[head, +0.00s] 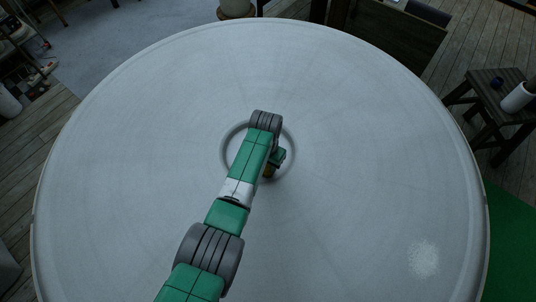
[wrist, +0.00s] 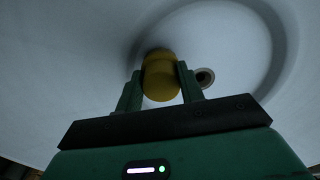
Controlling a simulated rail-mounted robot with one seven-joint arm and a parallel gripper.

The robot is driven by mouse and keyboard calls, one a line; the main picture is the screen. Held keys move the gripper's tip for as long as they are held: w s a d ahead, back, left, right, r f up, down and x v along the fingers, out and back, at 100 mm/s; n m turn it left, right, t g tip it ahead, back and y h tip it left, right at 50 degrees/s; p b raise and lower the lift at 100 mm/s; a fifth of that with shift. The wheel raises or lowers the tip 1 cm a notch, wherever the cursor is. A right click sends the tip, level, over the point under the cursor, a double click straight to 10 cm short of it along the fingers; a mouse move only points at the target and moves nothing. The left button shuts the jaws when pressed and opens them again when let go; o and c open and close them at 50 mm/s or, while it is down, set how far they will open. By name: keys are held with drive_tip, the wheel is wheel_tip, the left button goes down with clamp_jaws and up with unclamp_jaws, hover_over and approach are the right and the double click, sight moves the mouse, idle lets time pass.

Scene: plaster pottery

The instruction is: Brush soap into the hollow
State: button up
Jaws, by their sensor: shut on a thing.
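A big round pale plaster disc (head: 140,150) fills most of the head view. Near its middle is a ring-edged round hollow (head: 228,140), partly covered by my arm. In the wrist view the hollow's curved rim (wrist: 288,55) runs along the right. My gripper (wrist: 160,78) is shut on a yellow cylinder (wrist: 161,72), perhaps the brush; no bristles show. In the wrist view the cylinder appears over the hollow; whether it touches the surface I cannot tell. In the head view my gripper (head: 270,170) is mostly hidden by the arm.
A small round thing with a dark centre (wrist: 205,77), a hole or a cup, lies just right of the fingers. A speckled white patch (head: 424,258) lies on the disc at lower right. A dark stool (head: 497,85) stands off the disc at right. The disc is otherwise clear.

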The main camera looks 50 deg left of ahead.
drive_tip(key=shift+s+p, duration=0.1)
drive_tip(key=shift+p, duration=0.25)
wheel_tip(320, 180, up, 7)
drive_tip(key=p, duration=0.6)
drive_tip(key=shift+r, duration=0.15)
drive_tip(key=shift+c, duration=0.5)
